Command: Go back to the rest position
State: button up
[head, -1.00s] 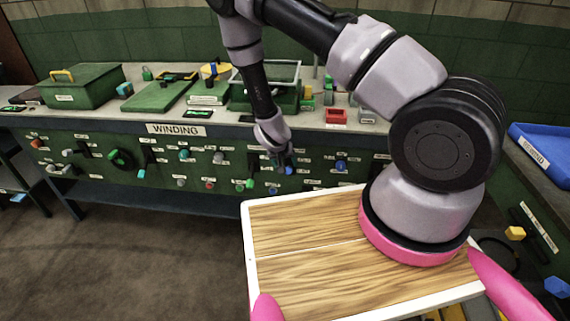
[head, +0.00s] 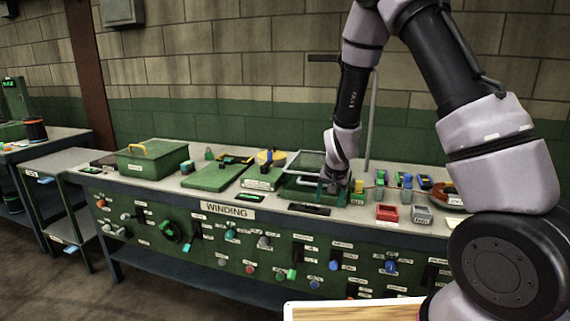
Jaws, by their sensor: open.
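My arm reaches from the lower right up and over, and its wrist hangs down toward the bench. My gripper (head: 333,187) is at the end of it, small and dark, in front of the green open box (head: 302,181) on the bench top. Its jaws are open and I see nothing held between them. The panel marked WINDING (head: 228,209) is on the bench front, below and to the left of my gripper. The gripper overlaps part of the green box in the picture; I cannot tell how far apart they are.
A lidded green box (head: 153,160), a green board (head: 217,176), a red bin (head: 387,212) and a grey bin (head: 422,215) stand on the bench. Knobs and levers stick out from the panel. A grey side table (head: 58,160) is at the left. Floor shows at the lower left.

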jog(key=s+d+r+y, duration=0.1)
jog(key=s+d+r, duration=0.15)
jog(key=r, duration=0.55)
jog(key=s+d+r+t+y, duration=0.1)
jog(key=s+r, duration=0.3)
jog(key=r, duration=0.4)
jog(key=s+d+r, duration=0.2)
jog(key=s+r, duration=0.1)
jog(key=r, duration=0.5)
jog(key=s+d+r, duration=0.2)
jog(key=s+r, duration=0.2)
jog(key=s, duration=0.4)
jog(key=s+d+r+t, duration=0.1)
jog(key=s+d+r, duration=0.2)
jog(key=s+r, duration=0.2)
jog(key=s, duration=0.3)
jog(key=shift+s+r+t, duration=0.2)
jog(key=shift+r+t, duration=0.1)
